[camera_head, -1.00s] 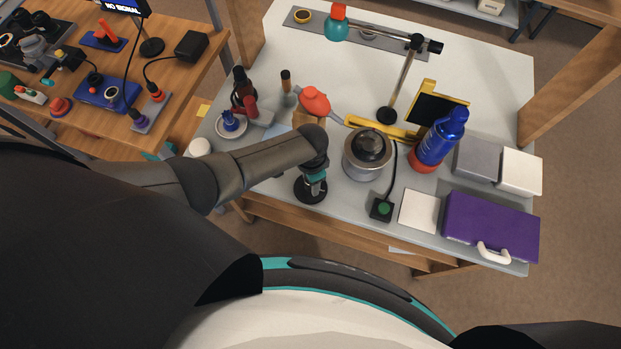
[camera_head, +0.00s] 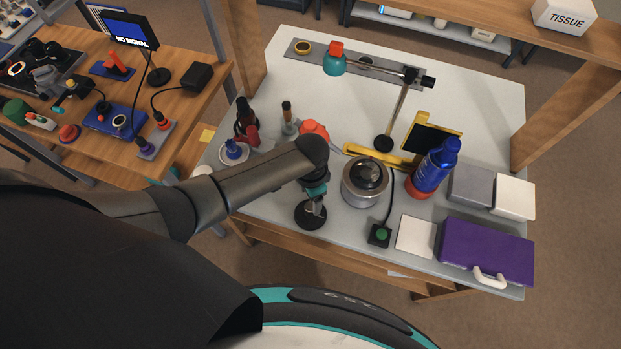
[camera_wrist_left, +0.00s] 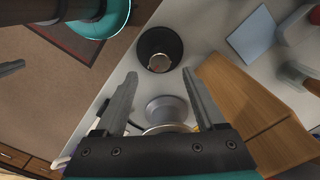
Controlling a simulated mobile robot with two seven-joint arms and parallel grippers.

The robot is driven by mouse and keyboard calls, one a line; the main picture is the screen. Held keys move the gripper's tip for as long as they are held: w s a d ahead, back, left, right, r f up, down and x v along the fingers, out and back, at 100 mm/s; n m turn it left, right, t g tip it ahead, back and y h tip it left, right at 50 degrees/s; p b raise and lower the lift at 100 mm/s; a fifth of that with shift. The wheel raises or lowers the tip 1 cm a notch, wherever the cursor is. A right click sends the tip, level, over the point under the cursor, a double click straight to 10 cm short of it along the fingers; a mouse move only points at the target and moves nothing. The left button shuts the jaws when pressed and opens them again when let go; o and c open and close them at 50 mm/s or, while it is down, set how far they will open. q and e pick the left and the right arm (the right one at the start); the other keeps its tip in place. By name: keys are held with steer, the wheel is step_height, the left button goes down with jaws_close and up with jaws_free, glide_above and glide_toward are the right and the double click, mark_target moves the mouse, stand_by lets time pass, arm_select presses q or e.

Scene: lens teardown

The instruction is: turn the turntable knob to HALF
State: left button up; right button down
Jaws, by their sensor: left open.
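My left gripper (camera_wrist_left: 158,74) is open, with nothing between its fingertips in the left wrist view. In the head view its wrist hangs over a black round piece (camera_head: 310,214) near the table's front edge. That view half hides the fingers. The left wrist view shows a dark round piece with a metallic centre (camera_wrist_left: 160,48) just beyond the fingertips, and a grey round piece (camera_wrist_left: 168,108) between the fingers further back. I cannot tell which part is the turntable knob, and no HALF mark is readable.
A black box with a green button (camera_head: 380,235), a blue bottle (camera_head: 434,166) and a purple case (camera_head: 485,250) stand to the right. A lamp (camera_head: 398,115) stands behind.

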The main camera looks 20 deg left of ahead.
mark_target(311, 207)
arm_select(q)
step_height(311, 207, up, 7)
steer(key=p, duration=0.1)
steer(key=shift+r, duration=0.2)
stand_by(0.4)
